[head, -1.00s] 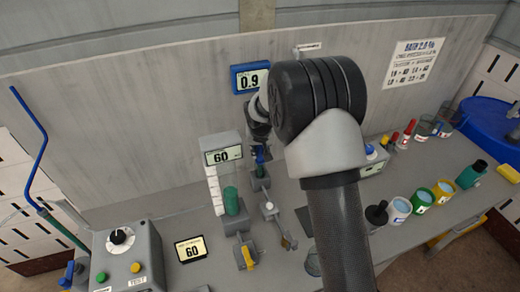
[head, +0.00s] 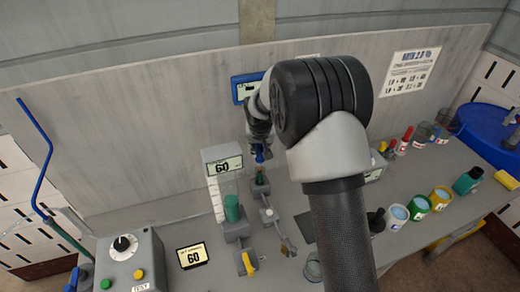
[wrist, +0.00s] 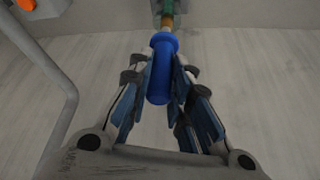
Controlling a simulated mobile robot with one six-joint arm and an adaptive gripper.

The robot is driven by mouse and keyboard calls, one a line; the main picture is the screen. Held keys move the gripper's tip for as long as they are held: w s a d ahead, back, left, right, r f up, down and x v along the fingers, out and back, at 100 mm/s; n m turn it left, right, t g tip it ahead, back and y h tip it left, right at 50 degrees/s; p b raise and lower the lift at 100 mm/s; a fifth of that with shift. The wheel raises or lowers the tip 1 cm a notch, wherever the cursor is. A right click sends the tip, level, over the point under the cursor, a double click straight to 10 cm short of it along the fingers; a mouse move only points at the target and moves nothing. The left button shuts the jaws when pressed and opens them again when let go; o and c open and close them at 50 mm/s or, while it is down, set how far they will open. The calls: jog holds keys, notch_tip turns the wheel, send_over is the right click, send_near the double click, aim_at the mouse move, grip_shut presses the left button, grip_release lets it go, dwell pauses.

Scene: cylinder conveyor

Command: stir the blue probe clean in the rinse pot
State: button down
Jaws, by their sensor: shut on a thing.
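My gripper (head: 258,140) is shut on the blue probe (head: 260,154), above a small grey stand (head: 260,189) at the middle of the bench. In the wrist view, the probe's blue handle (wrist: 163,68) sits between the two fingers. A thin tan shaft and a green part show beyond it at the top edge. I cannot tell whether the tip is clear of the stand. A white pot (head: 394,217), a green pot (head: 419,207) and a yellow pot (head: 440,199) with pale blue contents stand at the right. Their labels are too small to read, so I cannot tell which is the rinse pot.
A control box (head: 130,264) is at front left. A dark green bottle (head: 469,180) and a blue drum (head: 487,128) are at the right. My arm hides part of the bench.

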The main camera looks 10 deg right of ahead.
jog(key=shift+r, duration=0.35)
jog(key=shift+r+p, duration=1.4)
jog(key=shift+r, duration=0.85)
